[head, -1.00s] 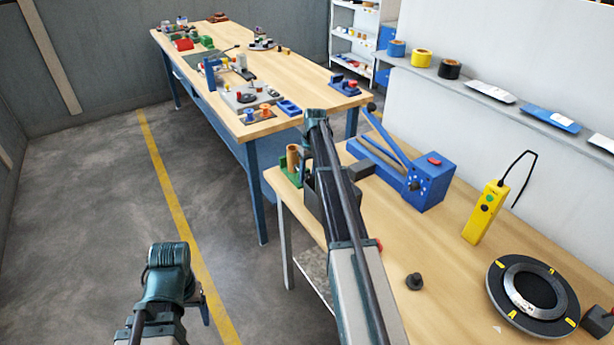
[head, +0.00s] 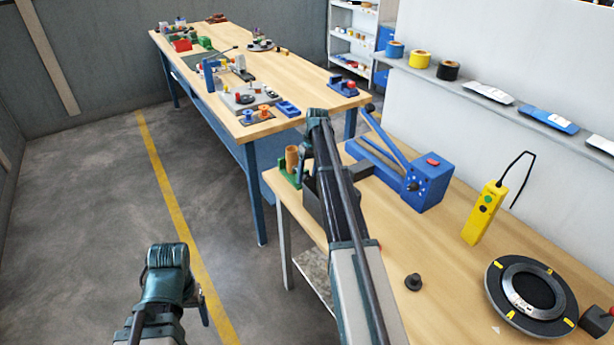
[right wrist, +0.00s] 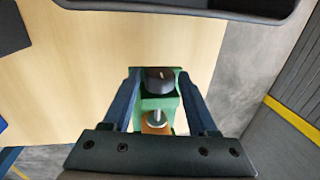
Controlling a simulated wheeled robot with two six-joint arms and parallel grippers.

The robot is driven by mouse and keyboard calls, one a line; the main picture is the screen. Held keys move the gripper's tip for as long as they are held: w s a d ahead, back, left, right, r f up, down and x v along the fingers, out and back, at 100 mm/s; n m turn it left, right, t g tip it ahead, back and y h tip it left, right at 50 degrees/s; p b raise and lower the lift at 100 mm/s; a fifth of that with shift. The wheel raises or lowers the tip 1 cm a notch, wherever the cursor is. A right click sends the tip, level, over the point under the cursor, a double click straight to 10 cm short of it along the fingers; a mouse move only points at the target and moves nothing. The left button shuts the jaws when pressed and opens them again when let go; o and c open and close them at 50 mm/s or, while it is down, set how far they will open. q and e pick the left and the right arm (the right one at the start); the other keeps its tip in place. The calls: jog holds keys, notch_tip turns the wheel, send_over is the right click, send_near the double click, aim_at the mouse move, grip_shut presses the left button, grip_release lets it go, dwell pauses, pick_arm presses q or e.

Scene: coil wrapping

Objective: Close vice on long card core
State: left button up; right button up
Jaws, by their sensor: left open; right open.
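The green vice (head: 287,176) stands at the near bench's left end, with the upright brown card core (head: 291,157) at it. In the right wrist view the vice (right wrist: 165,103) shows a dark round knob (right wrist: 160,84) on a silver screw, with part of the brown core (right wrist: 155,128) below. My right gripper (right wrist: 160,76) is open, one finger on each side of the knob; I cannot tell whether they touch it. In the head view my right arm hides most of that gripper. My left gripper (head: 203,303) is open and empty over the floor, lower left.
A dark open box (head: 318,203) stands beside the vice, partly behind my right arm. A blue lever device (head: 425,183), a yellow control box (head: 483,213), a small dark knob (head: 413,282) and a black ring (head: 533,297) are further right. Bare bench lies between.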

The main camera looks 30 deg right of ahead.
notch_tip(320, 180, up, 13)
jog(key=d+p, duration=0.2)
jog(key=p, duration=1)
jog(key=shift+d+p, duration=0.15)
jog(key=shift+p, duration=0.25)
jog(key=shift+w, duration=0.1)
jog(key=s+a+f+b, duration=0.1)
jog(key=s+a, duration=0.2)
jog(key=a, duration=0.5)
jog(key=s+a+f+b, duration=0.1)
jog(key=s+a, duration=0.2)
jog(key=a, duration=0.5)
jog(key=s+a+f+n+h+b, duration=0.2)
jog(key=s+a+n+h, duration=0.1)
jog(key=s+a, duration=2)
jog(key=s, duration=0.4)
jog(key=shift+f, duration=0.25)
jog(key=shift+s+a, duration=0.1)
